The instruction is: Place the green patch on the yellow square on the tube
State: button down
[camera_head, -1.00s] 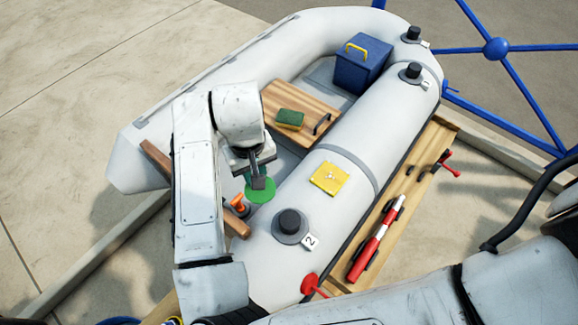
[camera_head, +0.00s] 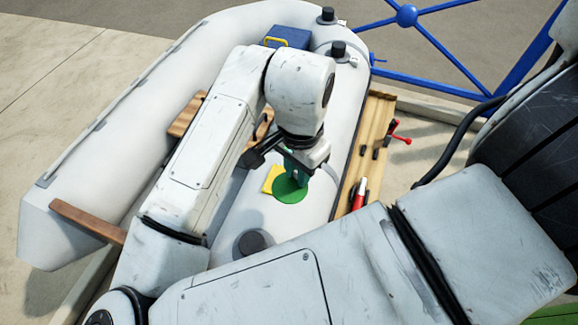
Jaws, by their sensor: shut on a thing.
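The green patch (camera_head: 291,190) is a round flat disc at the lower end of my gripper (camera_head: 299,177). My gripper is shut on it, though the fingertips are small and partly shadowed. The patch shows over the grey-white tube (camera_head: 304,214), and whether it touches the tube I cannot tell. The yellow square (camera_head: 269,176) on the tube shows only as a strip at the left of the patch. The patch and my gripper hide the rest of it. The patch's middle appears right of and below that visible strip.
A black valve (camera_head: 254,242) stands on the tube nearer to me. A wooden plank (camera_head: 376,116) with a red-and-white flare (camera_head: 359,195) and a red clamp (camera_head: 400,138) lies right of the tube. A blue box (camera_head: 287,37) is in the boat behind my arm.

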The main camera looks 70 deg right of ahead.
jog(key=w+d+f, duration=0.1)
jog(key=d+f, duration=0.1)
jog(key=w+d+f, duration=0.1)
jog(key=d+f, duration=0.1)
jog(key=w+d+f, duration=0.2)
jog(key=f, duration=0.1)
jog(key=shift+d, duration=0.35)
jog(key=shift+w+d+f+b, duration=0.15)
jog(key=shift+f+b, duration=0.3)
jog(key=shift+f, duration=1.25)
jog(key=shift+f, duration=0.25)
jog(key=c, duration=1)
grip_release()
notch_tip(320, 180, up, 12)
jog(key=p, duration=0.1)
jog(key=shift+r+p, duration=0.25)
jog(key=shift+p, duration=0.05)
